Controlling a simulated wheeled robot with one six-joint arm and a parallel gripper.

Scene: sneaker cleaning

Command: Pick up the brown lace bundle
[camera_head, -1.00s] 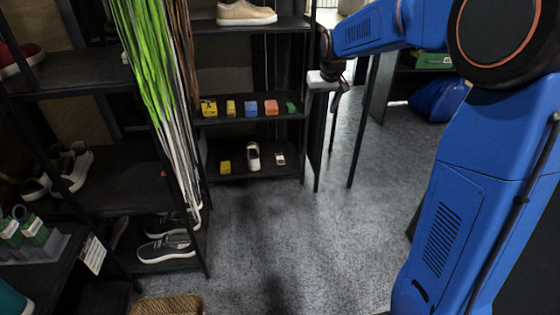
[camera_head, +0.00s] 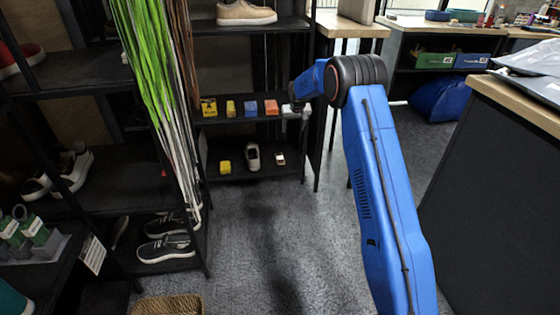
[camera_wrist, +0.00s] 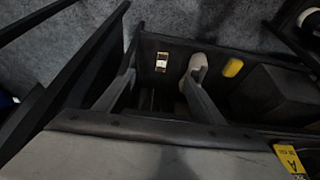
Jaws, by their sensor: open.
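The brown lace bundle (camera_head: 186,55) hangs in long strands at the upper left in the head view, just right of bright green laces (camera_head: 146,60) and partly crowded by them. It does not show in the wrist view. My gripper (camera_head: 297,110) is small in the head view, at the right end of the shelf with coloured boxes, well to the right of and apart from the brown laces. In the wrist view my gripper (camera_wrist: 160,80) has its two dark fingers spread, with nothing held between them.
A black shelf rack (camera_head: 240,118) holds coloured boxes, with a white shoe (camera_head: 253,157) and small items below. A left rack carries shoes (camera_head: 166,247) and green bottles (camera_head: 32,228). A dark counter (camera_head: 490,180) stands at right.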

